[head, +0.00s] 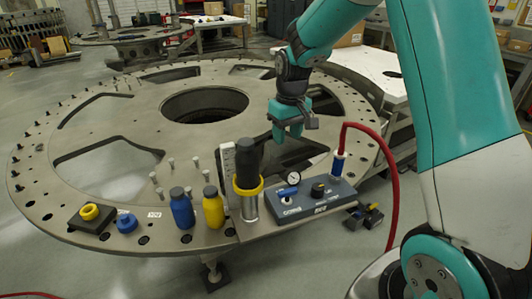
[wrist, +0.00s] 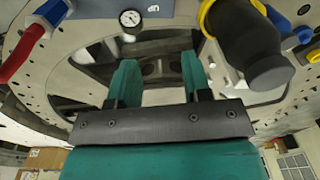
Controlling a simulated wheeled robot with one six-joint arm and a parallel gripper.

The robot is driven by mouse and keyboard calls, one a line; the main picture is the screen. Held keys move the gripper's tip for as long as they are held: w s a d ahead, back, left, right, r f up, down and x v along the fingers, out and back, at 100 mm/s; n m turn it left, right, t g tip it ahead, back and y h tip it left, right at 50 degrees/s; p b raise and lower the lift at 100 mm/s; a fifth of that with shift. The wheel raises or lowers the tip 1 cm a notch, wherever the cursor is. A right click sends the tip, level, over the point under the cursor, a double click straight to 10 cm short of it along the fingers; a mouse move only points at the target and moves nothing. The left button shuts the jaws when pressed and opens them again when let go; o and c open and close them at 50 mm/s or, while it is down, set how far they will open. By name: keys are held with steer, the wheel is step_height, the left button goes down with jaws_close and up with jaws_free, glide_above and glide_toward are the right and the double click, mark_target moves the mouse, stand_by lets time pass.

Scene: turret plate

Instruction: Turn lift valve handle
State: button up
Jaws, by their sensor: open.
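A blue-grey valve box (head: 330,204) stands on the near right rim of the round turret plate (head: 110,110). A blue handle (head: 287,194) sits at its left, and a black knob (head: 319,189) at its middle. I cannot tell from the labels which is the lift valve. A round gauge (head: 294,177) stands behind the handle and also shows in the wrist view (wrist: 130,18). My gripper (head: 288,134) is open and empty above the plate, behind and above the box, apart from it. In the wrist view, my gripper (wrist: 158,80) has its fingers spread; neither handle nor knob shows clearly there.
A tall black-topped cylinder with a yellow collar (head: 247,170) stands left of the box. A red hose (head: 388,165) arches up from its right end. Yellow (head: 213,208) and blue (head: 182,210) bottles and small upright pins stand further left. The plate has large openings.

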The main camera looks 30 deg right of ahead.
steer(key=s+a+r+n+y+b, duration=0.1)
steer(key=s+a+r, duration=0.3)
steer(key=s+a, duration=0.5)
steer(key=a+n+b, duration=0.1)
steer(key=a, duration=0.1)
steer(key=shift+s+a+n+t+y, duration=0.15)
steer(key=shift+a+n+t+y, duration=0.15)
steer(key=shift+y, duration=0.1)
steer(key=shift+r, duration=0.1)
steer(key=s+a+n+y+b, duration=0.1)
steer(key=s+a, duration=0.3)
steer(key=s, duration=0.4)
steer(key=s+a+n+g+y+b, duration=0.1)
steer(key=s+a+n+b, duration=0.1)
steer(key=s+a, duration=0.3)
steer(key=s, duration=0.4)
steer(key=shift+s+r+n, duration=0.3)
steer(key=shift+r+n, duration=0.05)
steer(key=shift+n, duration=0.05)
